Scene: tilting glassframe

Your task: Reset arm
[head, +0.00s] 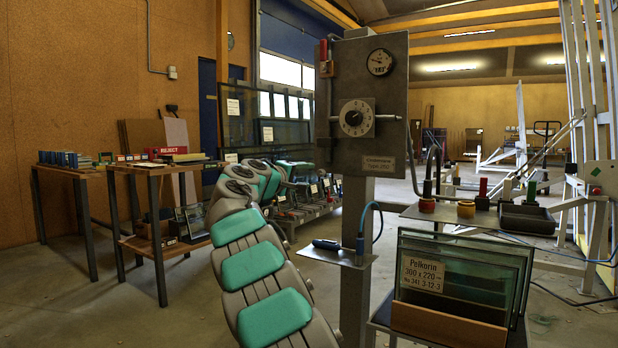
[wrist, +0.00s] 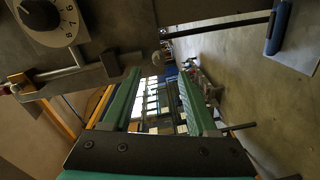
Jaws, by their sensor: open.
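My gripper (wrist: 158,78) shows in the wrist view with its two green fingers apart and nothing between them. In the head view my arm reaches up from the bottom middle, and its far end is left of the grey post, where the fingers are hard to make out. The grey control box (head: 345,95) on the post has a round dial (head: 356,118), a gauge (head: 379,62) and a horizontal lever. The dial also shows at the upper left of the wrist view (wrist: 45,14), beside the gripper and apart from it.
A small shelf (head: 350,258) on the post bears a blue-handled tool (head: 326,245). Glass panes (head: 475,262) stand in a wooden rack at the front right. A tray shelf (head: 460,215) is above them. Tables (head: 155,168) stand at the left. Open floor lies between.

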